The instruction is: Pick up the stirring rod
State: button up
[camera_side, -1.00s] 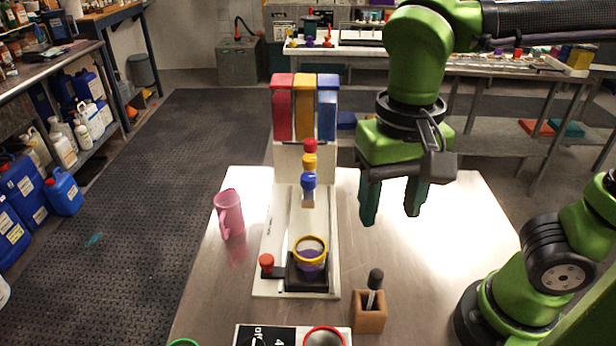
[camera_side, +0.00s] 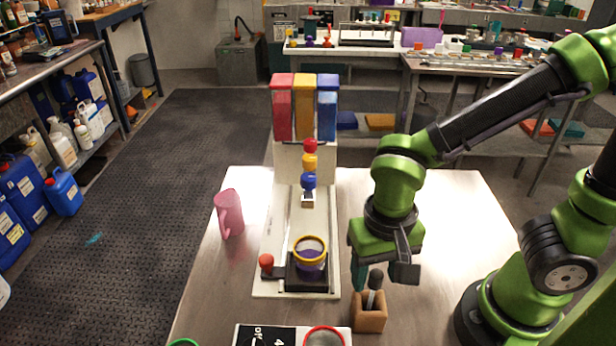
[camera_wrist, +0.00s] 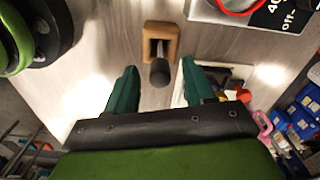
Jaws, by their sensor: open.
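The stirring rod (camera_side: 374,282) has a dark grip on top and stands, slightly tilted, in a small wooden block holder (camera_side: 369,318) near the front of the table. In the wrist view the rod's dark knob (camera_wrist: 160,72) lies between and a little beyond my open fingers, in front of the wooden holder (camera_wrist: 173,30). My gripper (camera_wrist: 155,85) is open and empty. In the side view my gripper (camera_side: 366,270) is just above and behind the holder, with one green finger beside the rod's top; the other finger is mostly hidden.
A white dispenser stand (camera_side: 267,240) with red, yellow and blue tanks stands left of my gripper. It bears a yellow-rimmed purple cup (camera_side: 310,254). A pink jug (camera_side: 229,214) stands further left. A red-rimmed container (camera_side: 324,337) and printed card (camera_side: 250,335) lie at the front edge.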

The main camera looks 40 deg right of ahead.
jog(key=shift+f, duration=0.2)
grip_shut()
jog(key=shift+r, duration=0.15)
notch_tip(320, 180, up, 8)
jog(key=shift+r, duration=0.15)
jog(key=shift+w+d+r, duration=0.1)
jog(key=shift+w+r, duration=0.05)
jog(key=shift+r, duration=0.1)
jog(key=w+r, duration=0.2)
jog(key=w, duration=0.4)
jog(key=w+a+r, duration=0.1)
jog(key=w+r, duration=0.1)
jog(key=w, duration=0.5)
jog(key=shift+w+a+r, duration=0.15)
jog(key=shift+w+r, duration=0.1)
jog(key=shift+r, duration=0.05)
